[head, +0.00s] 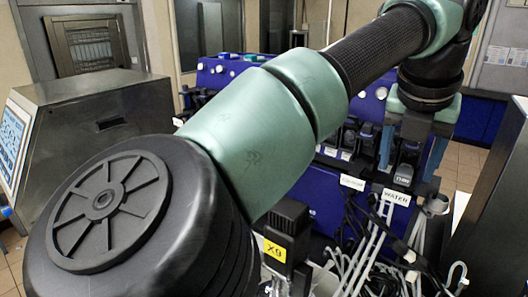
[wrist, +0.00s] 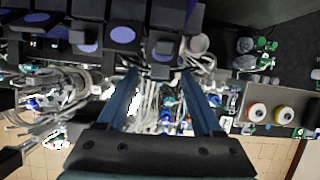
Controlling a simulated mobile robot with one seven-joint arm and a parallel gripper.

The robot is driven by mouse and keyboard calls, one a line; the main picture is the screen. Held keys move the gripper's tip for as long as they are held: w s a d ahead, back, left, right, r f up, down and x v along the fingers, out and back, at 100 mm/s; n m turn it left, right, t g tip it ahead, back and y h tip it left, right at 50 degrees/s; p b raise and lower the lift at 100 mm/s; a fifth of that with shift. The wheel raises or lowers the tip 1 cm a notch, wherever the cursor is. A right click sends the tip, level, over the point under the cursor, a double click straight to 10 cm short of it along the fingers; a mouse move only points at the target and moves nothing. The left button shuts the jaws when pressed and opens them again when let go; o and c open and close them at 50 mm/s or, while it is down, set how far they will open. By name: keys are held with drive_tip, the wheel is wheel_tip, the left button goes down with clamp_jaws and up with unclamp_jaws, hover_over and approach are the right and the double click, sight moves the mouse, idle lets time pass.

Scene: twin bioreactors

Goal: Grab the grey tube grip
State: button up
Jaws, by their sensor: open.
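My gripper (wrist: 160,76) is open in the wrist view, its two blue fingers apart with no object clearly held between them. White and clear tubes hang in the gap below. In the head view my gripper (head: 411,158) points down in front of the blue bioreactor unit, above the tube bundle. A short grey cylinder (head: 437,204) stands just right of the "WATER" label; a round grey piece (wrist: 198,45) shows beyond the right finger in the wrist view. I cannot tell whether either is the grey tube grip among the cluttered tubes.
The blue bioreactor unit (head: 331,208) has black pump heads along its front. White tubes (head: 378,240) and dark cables crowd below. A grey console (head: 100,115) stands at left. Bottles with orange and yellow tops (wrist: 257,112) stand at right in the wrist view.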

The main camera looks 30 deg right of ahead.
drive_tip(key=shift+x, duration=0.75)
drive_tip(key=shift+r, duration=0.1)
clamp_jaws()
drive_tip(key=shift+r, duration=0.1)
